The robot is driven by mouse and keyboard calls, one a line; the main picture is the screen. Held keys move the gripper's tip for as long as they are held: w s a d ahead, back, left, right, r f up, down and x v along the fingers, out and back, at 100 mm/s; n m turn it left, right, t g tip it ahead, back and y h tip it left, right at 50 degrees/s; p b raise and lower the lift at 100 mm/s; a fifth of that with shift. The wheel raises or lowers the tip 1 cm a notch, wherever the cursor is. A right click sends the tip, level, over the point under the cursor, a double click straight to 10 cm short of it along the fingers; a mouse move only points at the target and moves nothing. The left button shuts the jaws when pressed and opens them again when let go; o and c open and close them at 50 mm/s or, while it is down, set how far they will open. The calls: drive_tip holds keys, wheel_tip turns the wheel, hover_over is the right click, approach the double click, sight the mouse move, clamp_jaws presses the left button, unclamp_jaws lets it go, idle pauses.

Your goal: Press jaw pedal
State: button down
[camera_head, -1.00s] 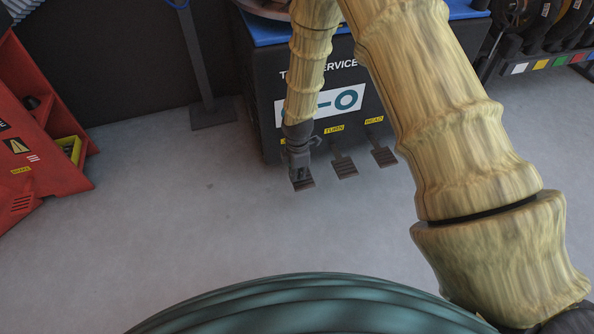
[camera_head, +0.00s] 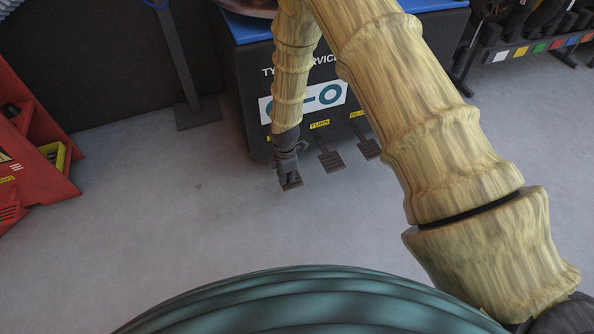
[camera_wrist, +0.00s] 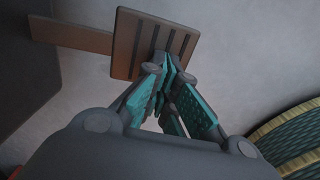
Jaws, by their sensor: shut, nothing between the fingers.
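My gripper (camera_head: 290,178) is shut and empty, pointing down at the leftmost of three foot pedals on the dark tyre service machine. That leftmost pedal (camera_head: 292,187) is a small ribbed plate. Its yellow label is mostly hidden behind my arm, so I cannot read it. In the wrist view the shut fingertips (camera_wrist: 167,68) overlap the near edge of the brown slotted pedal plate (camera_wrist: 134,42). They look in contact with it or very close. How far the pedal is pushed down cannot be told.
The TURN pedal (camera_head: 331,162) and the BEAD pedal (camera_head: 369,149) stand just to the right. The machine (camera_head: 245,100) rises behind them. A red cabinet (camera_head: 40,170) is at the left, a grey post (camera_head: 180,60) behind. The grey floor between is clear.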

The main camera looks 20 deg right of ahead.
drive_tip(key=shift+a+f+p, duration=0.2)
drive_tip(key=shift+f+p, duration=0.2)
drive_tip(key=shift+f, duration=0.45)
drive_tip(key=shift+s+f, duration=0.1)
drive_tip(key=shift+f, duration=0.05)
drive_tip(key=shift+d, duration=0.1)
drive_tip(key=shift+s, duration=0.1)
wheel_tip(320, 180, up, 14)
drive_tip(key=s+p, duration=0.2)
drive_tip(key=p, duration=0.6)
drive_tip(key=shift+s, duration=0.4)
drive_tip(key=shift+d, duration=0.1)
